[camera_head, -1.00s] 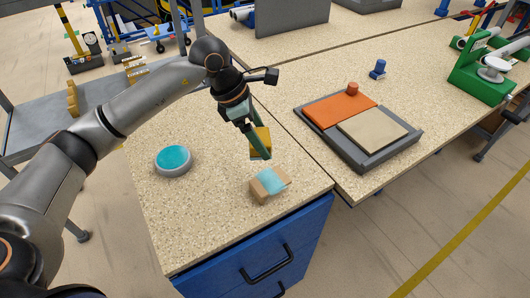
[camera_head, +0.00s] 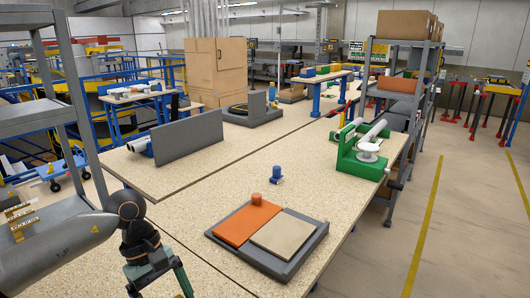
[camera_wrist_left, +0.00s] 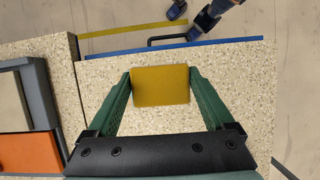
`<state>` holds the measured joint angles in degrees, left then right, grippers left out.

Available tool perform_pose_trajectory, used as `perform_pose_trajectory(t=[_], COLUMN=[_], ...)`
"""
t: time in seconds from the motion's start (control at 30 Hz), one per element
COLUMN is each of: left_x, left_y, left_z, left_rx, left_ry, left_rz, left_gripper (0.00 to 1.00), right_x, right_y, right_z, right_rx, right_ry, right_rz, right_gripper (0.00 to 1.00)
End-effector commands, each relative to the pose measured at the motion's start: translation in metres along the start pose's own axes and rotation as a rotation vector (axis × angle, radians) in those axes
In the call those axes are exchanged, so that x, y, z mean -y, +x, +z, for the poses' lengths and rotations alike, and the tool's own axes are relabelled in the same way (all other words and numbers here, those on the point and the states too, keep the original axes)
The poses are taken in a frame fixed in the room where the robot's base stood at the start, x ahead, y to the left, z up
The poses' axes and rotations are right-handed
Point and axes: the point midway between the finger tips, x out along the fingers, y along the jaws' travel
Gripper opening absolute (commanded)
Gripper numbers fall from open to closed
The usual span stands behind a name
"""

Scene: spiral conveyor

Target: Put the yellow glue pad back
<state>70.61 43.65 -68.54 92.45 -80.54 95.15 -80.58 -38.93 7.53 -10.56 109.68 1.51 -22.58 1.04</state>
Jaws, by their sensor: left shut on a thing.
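The yellow glue pad (camera_wrist_left: 160,85) is a flat yellow block. In the left wrist view it sits between the two green fingers of my left gripper (camera_wrist_left: 160,80), which is shut on it. Below it in that view is the speckled worktop (camera_wrist_left: 245,95); the height above it is hard to judge. In the head view my left gripper shows at the bottom left edge, with its fingertips and the pad cut off. My right gripper is not in view.
A grey tray (camera_head: 304,261) holds an orange pad (camera_head: 245,225) with a knob and a beige pad (camera_head: 284,234). Behind it stand a small blue object (camera_head: 276,175) and a green fixture (camera_head: 365,155). A grey upright panel (camera_head: 187,140) stands farther left. Worktop around the tray is clear.

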Motion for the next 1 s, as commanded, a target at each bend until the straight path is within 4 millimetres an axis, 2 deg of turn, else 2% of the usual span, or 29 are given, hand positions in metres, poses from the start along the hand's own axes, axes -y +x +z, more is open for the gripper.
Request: perform_pose_trajectory(t=[0.2,0.4,0.6,1.0], left_x=[0.025,0.046,0.054,0.054], left_y=[0.004,0.005,0.006,0.005], left_z=[0.007,0.008,0.009,0.008], left_rx=[-0.007,-0.006,-0.001,-0.003], left_ry=[0.425,0.709,0.824,0.829], left_rz=[-0.183,-0.304,-0.350,-0.352], left_gripper=[0.29,0.29,0.29,0.29], right_x=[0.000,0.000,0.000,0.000], right_y=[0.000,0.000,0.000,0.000], right_z=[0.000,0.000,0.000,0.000], right_rx=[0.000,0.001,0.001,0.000], right_ry=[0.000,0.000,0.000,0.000], right_rz=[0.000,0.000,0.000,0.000], right_gripper=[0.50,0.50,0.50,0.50])
